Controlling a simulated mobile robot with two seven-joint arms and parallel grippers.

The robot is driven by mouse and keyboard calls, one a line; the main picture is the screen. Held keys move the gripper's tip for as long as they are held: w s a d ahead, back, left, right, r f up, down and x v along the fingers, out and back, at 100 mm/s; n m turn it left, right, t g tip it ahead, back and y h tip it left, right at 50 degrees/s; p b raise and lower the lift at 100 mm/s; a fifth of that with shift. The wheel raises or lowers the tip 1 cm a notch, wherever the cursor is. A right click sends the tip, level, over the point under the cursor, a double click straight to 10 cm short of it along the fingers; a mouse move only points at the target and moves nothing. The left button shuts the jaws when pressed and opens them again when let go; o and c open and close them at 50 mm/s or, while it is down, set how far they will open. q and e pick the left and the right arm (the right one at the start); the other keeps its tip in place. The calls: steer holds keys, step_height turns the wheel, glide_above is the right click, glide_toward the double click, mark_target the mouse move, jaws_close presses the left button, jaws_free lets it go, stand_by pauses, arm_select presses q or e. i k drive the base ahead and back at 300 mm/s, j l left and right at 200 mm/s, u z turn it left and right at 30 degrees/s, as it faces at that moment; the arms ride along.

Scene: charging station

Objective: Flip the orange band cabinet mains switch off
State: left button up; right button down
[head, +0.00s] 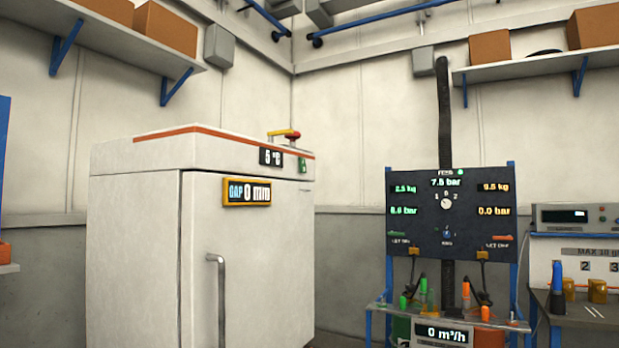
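The cabinet (135,250) with the orange band (165,134) along its top edge stands left of centre. Its door is shut, with a vertical grey handle (219,295). A display on the door reads "GAP 0 mm" (247,192). A yellow part with a red knob (292,135) shows at the cabinet's top edge. Neither of my grippers is in view.
A dark gauge panel (450,240) stands to the right, with a shelf of green and orange fittings below. A bench (590,318) with a grey instrument (575,216) is at far right. Wall shelves (130,45) hold boxes above.

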mark_target(302, 162)
steer(key=i+l+u, duration=0.25)
steer(key=i+l, duration=0.3)
steer(key=i, duration=0.3)
steer(key=i+l+u, duration=0.25)
steer(key=i+l, duration=0.5)
steer(key=i+l+u, duration=0.3)
steer(key=i+l, duration=0.45)
steer(key=l, duration=0.1)
